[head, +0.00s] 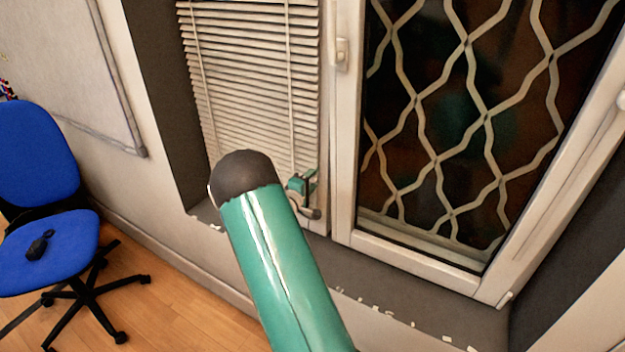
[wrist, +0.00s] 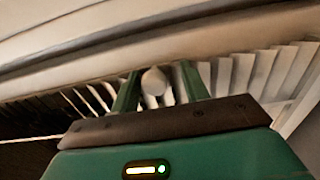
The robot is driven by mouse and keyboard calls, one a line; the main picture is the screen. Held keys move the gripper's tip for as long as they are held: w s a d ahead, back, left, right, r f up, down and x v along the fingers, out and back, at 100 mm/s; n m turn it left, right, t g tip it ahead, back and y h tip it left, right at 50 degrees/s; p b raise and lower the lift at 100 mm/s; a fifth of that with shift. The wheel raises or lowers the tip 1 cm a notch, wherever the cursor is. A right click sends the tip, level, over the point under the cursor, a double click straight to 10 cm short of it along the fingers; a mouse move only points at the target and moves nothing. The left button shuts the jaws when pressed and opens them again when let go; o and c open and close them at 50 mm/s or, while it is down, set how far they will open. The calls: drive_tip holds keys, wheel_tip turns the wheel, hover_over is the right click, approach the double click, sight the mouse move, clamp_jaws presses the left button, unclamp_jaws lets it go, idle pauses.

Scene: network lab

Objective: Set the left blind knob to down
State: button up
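The white slatted blind (head: 255,75) hangs in the left window, and its slats also show in the wrist view (wrist: 285,72). A small pale round knob (wrist: 154,82) shows in the wrist view between the two green fingers of my gripper (wrist: 161,72). The fingers stand apart; the knob is close to the left finger, with a gap to the right finger. I cannot tell whether either finger touches it. In the head view my gripper (head: 303,180) is at the blind's lower right, partly behind my arm, and the knob cannot be made out there.
A window with a wavy lattice (head: 465,110) is to the right, its frame close beside my gripper. A grey sill (head: 420,285) runs below. A blue chair (head: 45,245) stands at the left on the wooden floor, and a whiteboard (head: 70,50) hangs on the wall.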

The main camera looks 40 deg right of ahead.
drive_tip(key=v, duration=1.3)
drive_tip(key=shift+s+a, duration=0.15)
drive_tip(key=shift+a, duration=0.2)
drive_tip(key=shift+r, duration=0.1)
drive_tip(key=s+a+r+m+g+y, duration=0.55)
drive_tip(key=s+a+r, duration=0.25)
drive_tip(key=s+r, duration=0.4)
drive_tip(key=s+a+r+t+y, duration=0.2)
drive_tip(key=s+a+y, duration=0.2)
drive_tip(key=a, duration=0.3)
drive_tip(key=s+a+r+n+t+y, duration=0.1)
drive_tip(key=s+a+y, duration=0.3)
drive_tip(key=a, duration=0.4)
drive_tip(key=s+a+r+n+t+y, duration=0.1)
drive_tip(key=s+a+r+t+y, duration=0.2)
drive_tip(key=a, duration=0.4)
drive_tip(key=shift+s+a+r+y, duration=0.15)
drive_tip(key=shift+s+r+y, duration=0.3)
